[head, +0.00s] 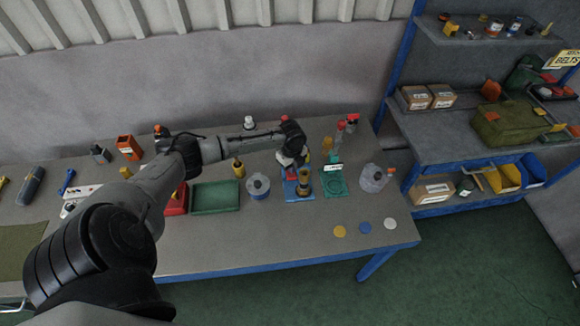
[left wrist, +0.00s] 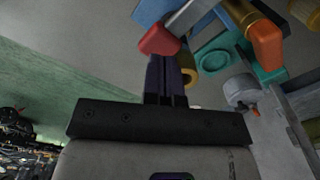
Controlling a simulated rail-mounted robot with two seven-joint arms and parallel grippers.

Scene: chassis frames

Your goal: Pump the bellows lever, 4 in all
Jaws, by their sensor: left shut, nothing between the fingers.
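The bellows device has a blue base (head: 298,195) on the bench, with a brass cylinder (head: 306,182) standing on it. In the left wrist view a grey lever with a red end (left wrist: 160,40) shows by the blue base. My left gripper (head: 291,160) is over the back of this device. In the wrist view its dark fingers (left wrist: 166,72) are shut with nothing between them. Their tips are right at the red end; I cannot tell whether they touch it. In the head view the gripper hides much of the lever. My right gripper is not in view.
A green tray (head: 215,197) and a round grey-blue container (head: 258,187) stand to the left. A teal fixture (head: 334,183) and a clear round container (head: 373,178) stand to the right. Yellow, blue and white discs lie at the front right. Shelves (head: 470,130) stand beyond the bench.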

